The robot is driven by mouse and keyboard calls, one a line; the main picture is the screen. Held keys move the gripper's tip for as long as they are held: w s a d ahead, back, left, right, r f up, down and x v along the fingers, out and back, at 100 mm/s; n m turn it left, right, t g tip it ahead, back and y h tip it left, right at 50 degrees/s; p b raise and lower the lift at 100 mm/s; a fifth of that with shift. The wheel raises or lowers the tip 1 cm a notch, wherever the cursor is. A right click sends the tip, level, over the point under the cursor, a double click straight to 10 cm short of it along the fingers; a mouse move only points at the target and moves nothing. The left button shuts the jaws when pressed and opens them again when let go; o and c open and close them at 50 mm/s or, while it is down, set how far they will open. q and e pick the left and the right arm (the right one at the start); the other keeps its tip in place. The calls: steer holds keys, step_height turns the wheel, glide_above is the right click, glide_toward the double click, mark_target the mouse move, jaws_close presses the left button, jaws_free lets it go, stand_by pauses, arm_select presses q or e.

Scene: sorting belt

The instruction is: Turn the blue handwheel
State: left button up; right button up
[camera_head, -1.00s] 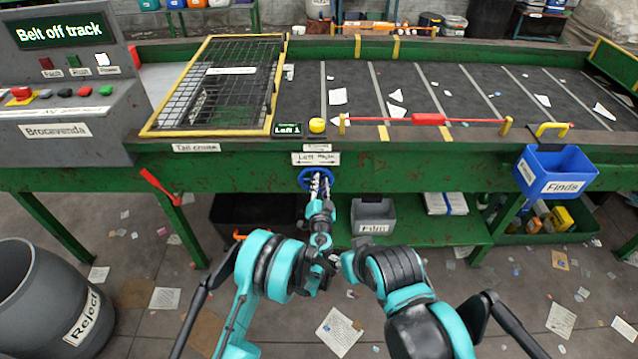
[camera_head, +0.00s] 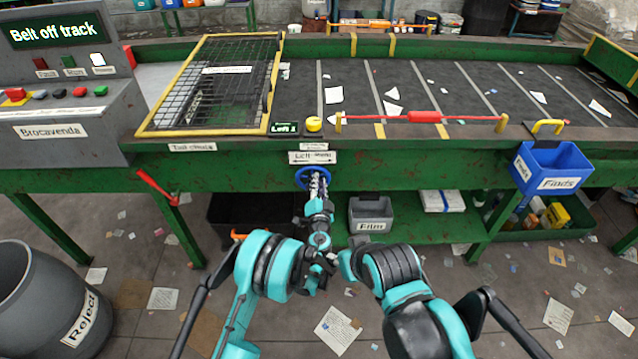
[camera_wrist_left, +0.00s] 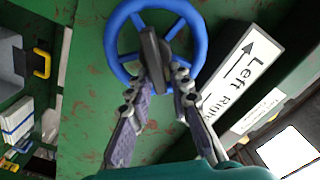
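The blue handwheel (camera_head: 301,178) is mounted on the green front side of the belt frame, under the "Left Right" label (camera_head: 312,157). My left gripper (camera_head: 318,182) reaches it from the front. In the left wrist view, the handwheel (camera_wrist_left: 199,42) shows its rim and spokes.
A small display reading "Left 1" (camera_head: 284,129) and a yellow knob (camera_head: 314,124) sit above the wheel. A grey bin (camera_head: 370,212) stands on the shelf below right. A blue "Finds" bin (camera_head: 556,166) hangs at right. The console (camera_head: 66,100) reads "Belt off track".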

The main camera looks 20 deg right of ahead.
arm_select(q)
steer(key=shift+o, duration=0.8)
steer(key=shift+w+a+f, duration=0.1)
steer(key=shift+a+f, duration=0.1)
steer(key=shift+r, duration=0.15)
